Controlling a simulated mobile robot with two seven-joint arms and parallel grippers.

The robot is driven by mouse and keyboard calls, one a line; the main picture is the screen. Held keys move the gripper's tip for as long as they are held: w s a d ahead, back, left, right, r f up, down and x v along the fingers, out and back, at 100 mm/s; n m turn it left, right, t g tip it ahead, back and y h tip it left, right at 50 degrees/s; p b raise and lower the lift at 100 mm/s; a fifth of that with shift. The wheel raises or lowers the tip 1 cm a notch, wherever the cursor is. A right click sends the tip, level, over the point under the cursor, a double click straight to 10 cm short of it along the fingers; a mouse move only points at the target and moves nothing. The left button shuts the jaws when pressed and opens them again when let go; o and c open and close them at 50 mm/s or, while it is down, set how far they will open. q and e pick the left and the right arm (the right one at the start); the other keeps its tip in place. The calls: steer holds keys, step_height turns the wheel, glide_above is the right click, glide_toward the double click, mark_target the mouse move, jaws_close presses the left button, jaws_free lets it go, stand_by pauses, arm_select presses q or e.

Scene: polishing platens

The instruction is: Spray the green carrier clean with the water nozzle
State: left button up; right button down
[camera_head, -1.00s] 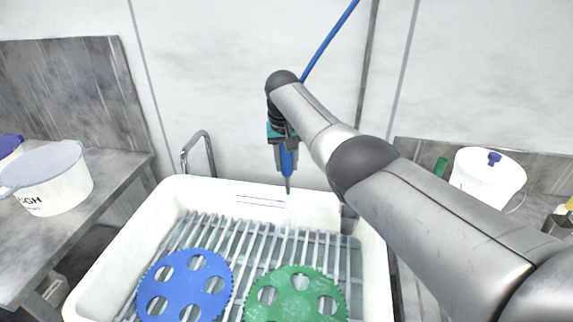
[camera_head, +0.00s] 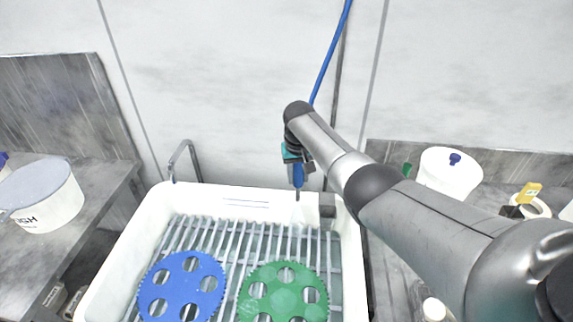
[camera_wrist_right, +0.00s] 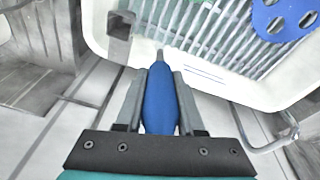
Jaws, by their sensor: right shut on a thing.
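The green carrier (camera_head: 270,272), a toothed disc with several round holes, lies on the rack in the white sink, cut off by the bottom edge of the head view. Faint pale marks show on it. My right gripper (camera_head: 298,172) is shut on the blue water nozzle (camera_head: 298,179), which points down near the sink's back rim, behind the carrier. In the right wrist view the nozzle (camera_wrist_right: 160,100) sits between the two fingers (camera_wrist_right: 159,103), its thin tip toward the sink. I see no clear water stream now. My left gripper is not in view.
A blue carrier (camera_head: 177,287) lies left of the green one on the rack (camera_head: 232,240). The sink rim (camera_head: 240,198) has a grey block (camera_head: 327,208) at its back right. A metal tap (camera_head: 184,150) stands behind left. White tubs (camera_head: 45,205) (camera_head: 449,172) stand on side benches.

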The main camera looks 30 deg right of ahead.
steer(key=s+d+p, duration=0.5)
steer(key=d, duration=0.3)
steer(key=shift+d, duration=0.2)
stand_by(0.8)
